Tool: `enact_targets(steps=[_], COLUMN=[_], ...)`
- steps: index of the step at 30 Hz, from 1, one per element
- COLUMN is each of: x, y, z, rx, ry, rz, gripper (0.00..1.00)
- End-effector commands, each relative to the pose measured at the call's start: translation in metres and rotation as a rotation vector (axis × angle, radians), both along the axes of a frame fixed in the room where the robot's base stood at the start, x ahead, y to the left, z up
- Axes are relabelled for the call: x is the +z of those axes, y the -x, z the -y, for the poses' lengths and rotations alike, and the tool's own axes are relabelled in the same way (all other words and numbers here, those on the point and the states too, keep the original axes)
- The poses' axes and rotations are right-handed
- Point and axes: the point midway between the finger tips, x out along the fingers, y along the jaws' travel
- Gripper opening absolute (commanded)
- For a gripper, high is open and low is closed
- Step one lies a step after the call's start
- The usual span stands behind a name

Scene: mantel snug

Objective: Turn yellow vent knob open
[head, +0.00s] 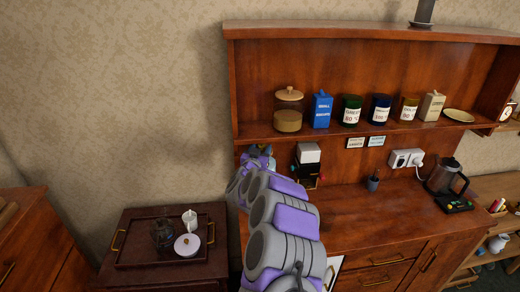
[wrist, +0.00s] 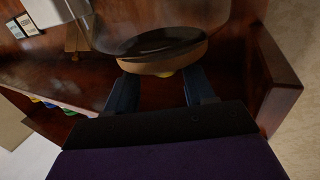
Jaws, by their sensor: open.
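In the wrist view a small yellow knob (wrist: 165,73) shows just under the tan rim of a rounded, glassy vessel (wrist: 165,38). Most of the knob is hidden by the rim. My gripper (wrist: 160,76) is open, with one dark finger on each side of the knob. I cannot tell whether either finger touches it. In the head view my gripper (head: 262,153) is at the left end of the dresser's back, below the shelf.
A white box (head: 308,152) on a dark mount with small coloured parts is right of my gripper. The shelf (head: 262,130) above holds a lidded jar (head: 289,110) and several canisters. The dresser top (head: 400,207) is mostly clear. A tray (head: 135,257) stands at lower left.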

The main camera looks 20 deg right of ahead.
Motion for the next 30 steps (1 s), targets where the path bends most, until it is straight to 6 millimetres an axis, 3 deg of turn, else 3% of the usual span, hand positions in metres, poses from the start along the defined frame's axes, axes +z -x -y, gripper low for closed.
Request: enact_targets(steps=[16, 30], x=[0.0027, 0.0019], y=[-0.0091, -0.0083], z=[0.0019, 0.0031], rx=[0.001, -0.001], ry=[0.005, 0.004], rz=[0.003, 0.002], gripper=[0.53, 0.08])
